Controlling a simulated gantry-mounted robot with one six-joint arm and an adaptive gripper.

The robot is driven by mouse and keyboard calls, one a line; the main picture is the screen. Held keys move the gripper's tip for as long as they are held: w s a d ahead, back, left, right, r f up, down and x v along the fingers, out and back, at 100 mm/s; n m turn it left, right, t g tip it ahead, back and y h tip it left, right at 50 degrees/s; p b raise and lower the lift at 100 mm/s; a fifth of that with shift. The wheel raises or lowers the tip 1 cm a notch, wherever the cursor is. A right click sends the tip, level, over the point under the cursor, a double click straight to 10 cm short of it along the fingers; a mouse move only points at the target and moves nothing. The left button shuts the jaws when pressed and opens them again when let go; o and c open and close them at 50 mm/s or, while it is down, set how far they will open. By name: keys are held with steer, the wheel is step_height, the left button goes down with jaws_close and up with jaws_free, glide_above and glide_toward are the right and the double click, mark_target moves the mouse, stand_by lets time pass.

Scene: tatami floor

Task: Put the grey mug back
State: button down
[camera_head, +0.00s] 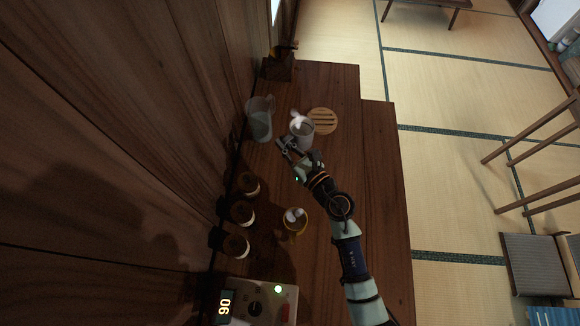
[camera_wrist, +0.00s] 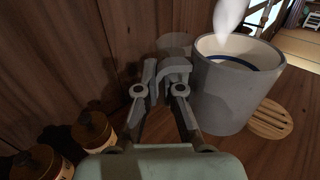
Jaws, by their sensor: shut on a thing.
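The grey mug (camera_head: 303,134) is upright, with a dark blue ring inside and a white object standing out of its top. In the wrist view the mug (camera_wrist: 235,97) fills the right side, just right of the fingers. My gripper (camera_head: 286,147) is at the mug's near left side. In the wrist view my gripper (camera_wrist: 164,88) is shut on the mug's curved grey handle, which the fingers partly hide. A round slatted wooden coaster (camera_head: 323,121) lies just right of the mug. I cannot tell whether the mug touches the counter.
A clear pitcher (camera_head: 260,124) stands left of the mug by the wooden wall. Several dark-lidded jars (camera_head: 242,213) line the wall nearer me. A device with a lit display (camera_head: 257,302) is at the near end.

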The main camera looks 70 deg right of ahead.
step_height(320, 180, down, 15)
steer(key=b, duration=0.8)
steer(key=shift+f+b, duration=0.25)
steer(key=shift+b, duration=0.05)
steer(key=c, duration=1.3)
jaws_free()
steer(key=shift+r, duration=0.1)
